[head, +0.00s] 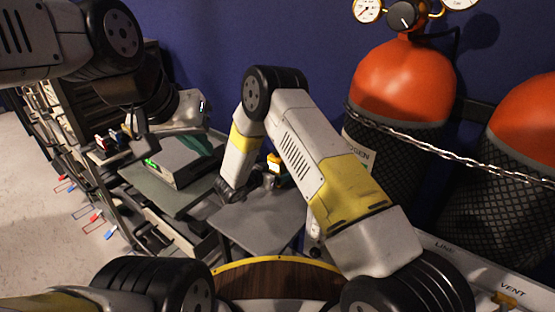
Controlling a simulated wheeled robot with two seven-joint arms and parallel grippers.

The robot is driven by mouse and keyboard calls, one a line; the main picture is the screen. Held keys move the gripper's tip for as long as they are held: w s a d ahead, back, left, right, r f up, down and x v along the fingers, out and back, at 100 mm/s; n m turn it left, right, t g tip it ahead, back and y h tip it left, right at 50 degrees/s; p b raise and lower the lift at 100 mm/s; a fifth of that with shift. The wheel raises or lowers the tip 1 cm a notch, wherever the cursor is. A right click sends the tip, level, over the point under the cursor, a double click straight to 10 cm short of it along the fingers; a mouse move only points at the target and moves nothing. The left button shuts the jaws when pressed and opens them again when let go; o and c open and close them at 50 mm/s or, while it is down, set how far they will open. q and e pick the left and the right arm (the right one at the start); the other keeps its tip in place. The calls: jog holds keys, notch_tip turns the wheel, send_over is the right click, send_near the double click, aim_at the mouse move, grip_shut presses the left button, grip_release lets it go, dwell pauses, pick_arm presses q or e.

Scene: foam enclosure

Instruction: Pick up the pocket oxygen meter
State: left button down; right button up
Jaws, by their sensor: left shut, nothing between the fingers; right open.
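A small yellow-orange device (274,159) with a dark lower part stands at the far edge of the grey shelf. It may be the pocket oxygen meter, but it is too small to be sure. My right gripper (248,187) is low over the left part of that shelf, left of and nearer than the device. It is open, and its fingers are partly hard to make out against the dark surface. My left gripper (136,130) is shut and empty, at the left above the grey equipment. The arm link above it hides part of the rack behind.
A grey shelf (262,222) has bare room at its front. A flat box with a green light (172,166) stands left of it. Orange-topped cylinders (404,82) held by a chain stand at the right. A rack with red and blue clips runs along the left.

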jog(key=x, duration=0.2)
jog(key=shift+w+d+f, duration=0.1)
jog(key=shift+w+d, duration=0.05)
jog(key=shift+w, duration=0.15)
jog(key=c, duration=1.6)
jog(key=shift+c, duration=0.9)
